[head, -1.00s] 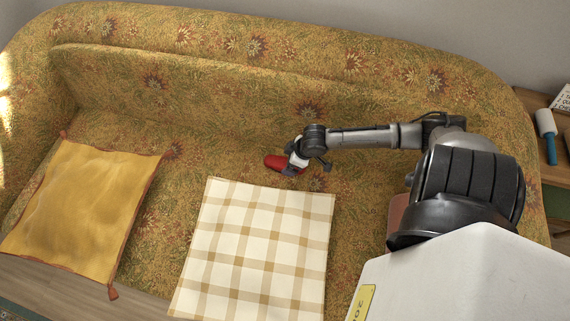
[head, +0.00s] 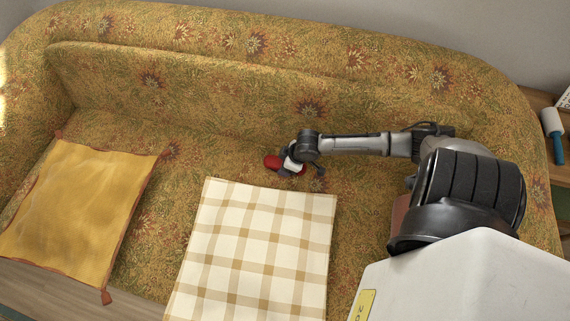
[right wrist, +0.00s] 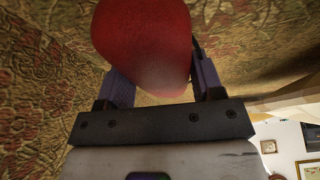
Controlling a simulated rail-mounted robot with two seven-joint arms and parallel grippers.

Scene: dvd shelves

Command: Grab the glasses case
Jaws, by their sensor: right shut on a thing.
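The red glasses case (head: 272,162) is at the back of the sofa seat, behind the checked cushion, in the head view. It fills the upper middle of the right wrist view, where the red case (right wrist: 143,45) sits between the two fingers. My right gripper (head: 287,164) is shut on the case, with a finger on each side of it. In the right wrist view the gripper (right wrist: 155,82) covers the near end of the case. I cannot tell whether the case still touches the seat. My left gripper is not in view.
The patterned sofa (head: 240,120) has a high curved back close behind the gripper. A checked cushion (head: 255,245) lies in front and a yellow cushion (head: 80,210) lies at the left. A side table (head: 540,108) stands at the right with a white and blue object (head: 553,130) on it.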

